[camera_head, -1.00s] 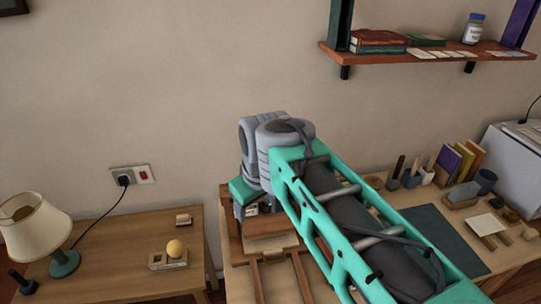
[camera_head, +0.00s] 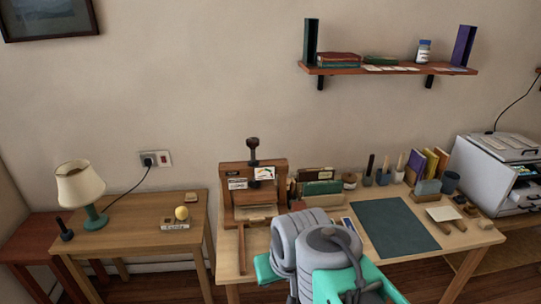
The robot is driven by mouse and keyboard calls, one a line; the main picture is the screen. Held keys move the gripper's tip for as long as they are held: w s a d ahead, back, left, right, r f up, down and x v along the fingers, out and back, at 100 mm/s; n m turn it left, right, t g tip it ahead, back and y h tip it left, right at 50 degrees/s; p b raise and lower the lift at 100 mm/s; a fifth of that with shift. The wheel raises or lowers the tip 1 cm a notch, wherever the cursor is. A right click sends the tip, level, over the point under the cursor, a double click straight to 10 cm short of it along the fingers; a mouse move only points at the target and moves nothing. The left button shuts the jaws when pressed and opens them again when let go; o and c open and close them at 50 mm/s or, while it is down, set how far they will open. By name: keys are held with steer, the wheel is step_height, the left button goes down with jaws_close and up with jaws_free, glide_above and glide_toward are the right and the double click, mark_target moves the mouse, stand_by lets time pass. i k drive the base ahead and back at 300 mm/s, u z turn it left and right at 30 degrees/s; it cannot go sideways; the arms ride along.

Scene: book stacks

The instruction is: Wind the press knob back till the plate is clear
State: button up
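A wooden book press stands at the back left of the long worktable, its upright frame (camera_head: 229,194) fully in view. A dark press knob (camera_head: 253,144) tops a vertical screw above the crossbar. A pale block or stack (camera_head: 256,211) lies low inside the frame; I cannot tell where the plate is against it. My arm, with grey joints and green links, reaches in from the bottom, in front of and right of the press. Its end is not visible, so my gripper is out of view.
A green cutting mat (camera_head: 394,228) covers the middle of the worktable. Books (camera_head: 322,188) and tool holders stand along the back. A lamp (camera_head: 80,190) stands on the left side table. A wall shelf (camera_head: 390,70) hangs above. A grey machine (camera_head: 492,168) is at right.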

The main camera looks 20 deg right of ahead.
mark_target(252, 143)
steer(key=u, duration=0.7)
steer(key=i, duration=0.5)
steer(key=u, duration=1)
steer(key=i, duration=1.75)
steer(key=z, duration=0.95)
steer(key=i, duration=0.8)
steer(key=z, duration=0.8)
